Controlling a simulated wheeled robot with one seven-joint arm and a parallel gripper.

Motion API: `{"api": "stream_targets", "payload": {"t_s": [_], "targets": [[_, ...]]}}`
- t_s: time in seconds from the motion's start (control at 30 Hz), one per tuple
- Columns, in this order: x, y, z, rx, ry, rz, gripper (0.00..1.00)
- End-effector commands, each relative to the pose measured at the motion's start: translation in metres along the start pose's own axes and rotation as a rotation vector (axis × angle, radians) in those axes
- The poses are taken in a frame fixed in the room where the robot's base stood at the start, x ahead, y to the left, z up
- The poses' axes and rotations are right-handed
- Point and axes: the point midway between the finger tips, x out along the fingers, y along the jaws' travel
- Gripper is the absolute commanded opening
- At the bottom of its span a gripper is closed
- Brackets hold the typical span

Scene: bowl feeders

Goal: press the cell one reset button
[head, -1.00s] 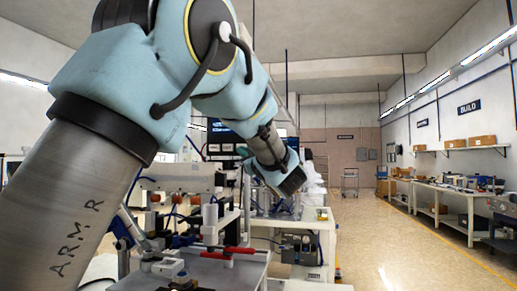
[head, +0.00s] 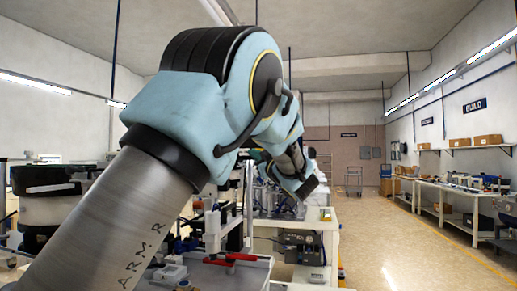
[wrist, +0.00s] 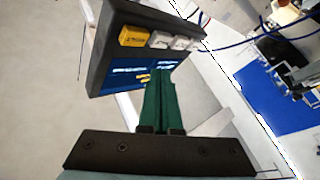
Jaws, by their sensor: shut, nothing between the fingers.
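In the wrist view, a dark control box (wrist: 110,75) has a yellow button (wrist: 137,37) and two pale buttons (wrist: 171,42) along one edge. Its face carries a blue panel (wrist: 112,74) with small marks. The lettering is too small to read, so I cannot tell which button is the cell one reset. My gripper (wrist: 163,72) has green fingers, shut and empty. Their tips overlap the box's blue panel in the picture, beside the buttons; contact cannot be told. In the head view, the end of my arm is at the centre, and the control box cannot be made out.
In the head view, a black and white bowl feeder (head: 48,205) stands at the left. A red-handled fixture (head: 235,257) sits on the near bench. Several machines line the benches behind. The wrist view shows a blue mat (wrist: 275,100) at the right. The aisle floor (head: 390,240) is clear.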

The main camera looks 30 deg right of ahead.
Motion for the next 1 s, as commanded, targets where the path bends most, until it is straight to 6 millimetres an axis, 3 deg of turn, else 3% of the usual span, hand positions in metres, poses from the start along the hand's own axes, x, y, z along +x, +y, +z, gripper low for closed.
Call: {"api": "stream_targets", "payload": {"t_s": [0.33,1.0], "targets": [[0.024,0.018,0.017,0.000,-0.001,0.000,0.00],[0.026,0.019,0.020,-0.001,-0.001,0.000,0.00]]}}
